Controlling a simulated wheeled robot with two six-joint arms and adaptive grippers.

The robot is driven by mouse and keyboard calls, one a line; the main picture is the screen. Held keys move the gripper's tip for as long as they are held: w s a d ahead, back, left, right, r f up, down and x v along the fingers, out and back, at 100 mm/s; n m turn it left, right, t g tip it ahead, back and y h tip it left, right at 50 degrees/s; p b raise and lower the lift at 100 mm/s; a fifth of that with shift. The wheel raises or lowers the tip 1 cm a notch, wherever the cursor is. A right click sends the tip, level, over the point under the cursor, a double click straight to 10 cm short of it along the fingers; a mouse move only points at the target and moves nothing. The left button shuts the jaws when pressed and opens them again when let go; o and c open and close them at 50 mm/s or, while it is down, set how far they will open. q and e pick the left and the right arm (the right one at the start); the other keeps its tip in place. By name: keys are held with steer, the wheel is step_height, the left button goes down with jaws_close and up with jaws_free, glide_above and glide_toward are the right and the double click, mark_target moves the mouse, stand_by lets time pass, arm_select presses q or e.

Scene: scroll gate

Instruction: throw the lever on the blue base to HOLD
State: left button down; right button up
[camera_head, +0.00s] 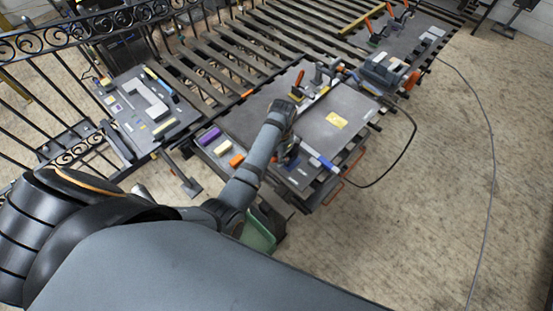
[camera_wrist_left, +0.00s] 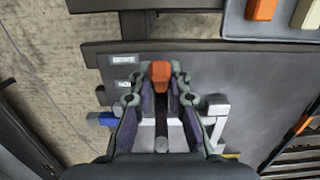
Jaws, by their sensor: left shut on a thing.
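My left gripper (camera_head: 290,152) reaches down at the near left edge of the grey bench plate. In the left wrist view its two fingers (camera_wrist_left: 160,88) are shut on a lever with an orange knob (camera_wrist_left: 159,73) and a dark stem. The knob shows between the fingertips. A blue part (camera_wrist_left: 101,119) shows left of the fingers and also in the head view (camera_head: 322,162); the rest of the base is mostly hidden by the gripper. Two small labels (camera_wrist_left: 122,60) lie left of the knob; the lower one is partly covered. I cannot tell which label the lever points to. My right gripper is not in view.
A tray with purple (camera_head: 209,136), cream and orange blocks (camera_head: 236,160) is left of the gripper. Clamps with orange handles stand farther back. A black cable (camera_head: 408,150) loops at the right over open floor.

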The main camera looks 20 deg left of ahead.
arm_select(q)
steer(key=shift+w+d+r+g+y, duration=0.2)
steer(key=shift+w+r+g+y, duration=0.15)
steer(key=shift+w+g, duration=0.3)
steer(key=shift+w+d+r+g+b, duration=0.2)
steer(key=shift+w+g+b, duration=0.35)
steer(key=shift+g, duration=0.2)
steer(key=w+g+b, duration=0.1)
steer(key=b, duration=0.1)
steer(key=g+y+b, duration=0.1)
steer(key=b, duration=0.1)
steer(key=shift+w+d+r+b, duration=0.1)
steer(key=shift+w+d+b, duration=0.2)
steer(key=shift+w+d, duration=0.05)
steer(key=shift+w+d+r+g+y+b, duration=0.1)
steer(key=shift+w+r+g+y+b, duration=0.15)
steer(key=shift+g+b, duration=0.4)
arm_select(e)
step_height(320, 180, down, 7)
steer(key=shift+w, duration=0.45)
arm_select(q)
steer(key=shift+r, duration=0.1)
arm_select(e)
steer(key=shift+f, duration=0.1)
arm_select(q)
steer(key=c, duration=1.3)
jaws_free()
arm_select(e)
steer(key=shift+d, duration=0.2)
